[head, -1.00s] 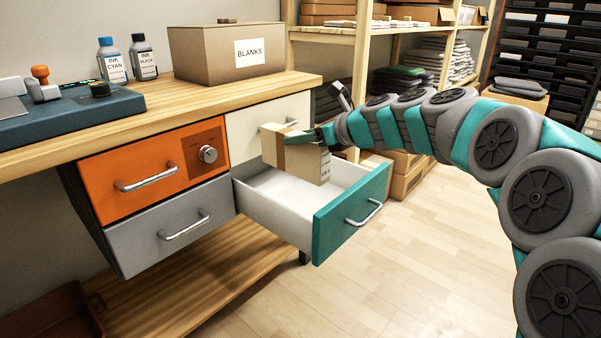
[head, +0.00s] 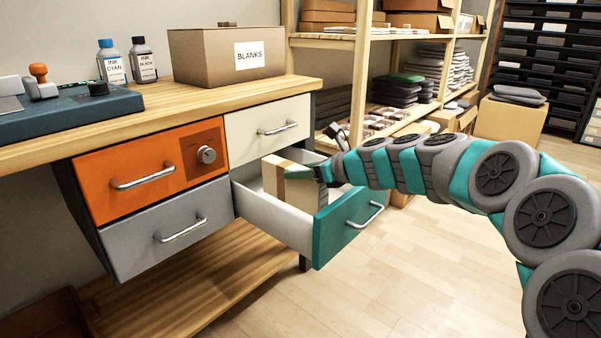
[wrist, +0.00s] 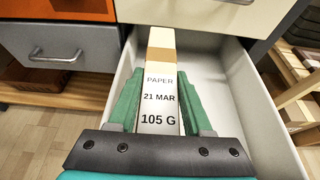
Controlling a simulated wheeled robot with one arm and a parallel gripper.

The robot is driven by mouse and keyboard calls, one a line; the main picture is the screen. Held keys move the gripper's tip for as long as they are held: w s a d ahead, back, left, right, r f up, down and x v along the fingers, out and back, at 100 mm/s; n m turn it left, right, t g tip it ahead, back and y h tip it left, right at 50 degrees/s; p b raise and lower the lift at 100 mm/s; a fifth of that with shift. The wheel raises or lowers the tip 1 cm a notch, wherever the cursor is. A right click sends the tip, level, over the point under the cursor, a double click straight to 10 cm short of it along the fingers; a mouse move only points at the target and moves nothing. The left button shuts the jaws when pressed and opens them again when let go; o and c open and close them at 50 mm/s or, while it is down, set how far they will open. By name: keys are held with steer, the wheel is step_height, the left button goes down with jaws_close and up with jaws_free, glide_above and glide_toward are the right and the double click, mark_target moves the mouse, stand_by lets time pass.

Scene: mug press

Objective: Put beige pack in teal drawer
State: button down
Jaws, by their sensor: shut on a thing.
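The beige pack (head: 297,200) is a box with a brown band, held low in the open teal drawer (head: 338,238). In the wrist view the pack (wrist: 160,88) shows a label reading "PAPER 21 MAR 105 G". My gripper (head: 322,173) reaches in over the drawer's front right side; in the wrist view its green fingers (wrist: 160,108) are shut on the two sides of the pack. The drawer's white interior (wrist: 208,72) shows to the right of the pack. The pack's lower part is hidden behind the drawer wall, so I cannot tell whether it touches the floor.
The cream drawer (head: 268,128) above, the orange drawer (head: 140,180) and the grey drawer (head: 170,232) are shut. A BLANKS box (head: 205,58) and ink bottles (head: 110,62) stand on the benchtop. Wooden shelving (head: 362,70) stands behind my arm. Open floor lies in front.

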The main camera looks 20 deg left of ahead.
steer(key=shift+f, duration=0.55)
steer(key=shift+c, duration=1.6)
jaws_free()
steer(key=shift+r, duration=0.5)
steer(key=p+v, duration=0.2)
steer(key=v, duration=1)
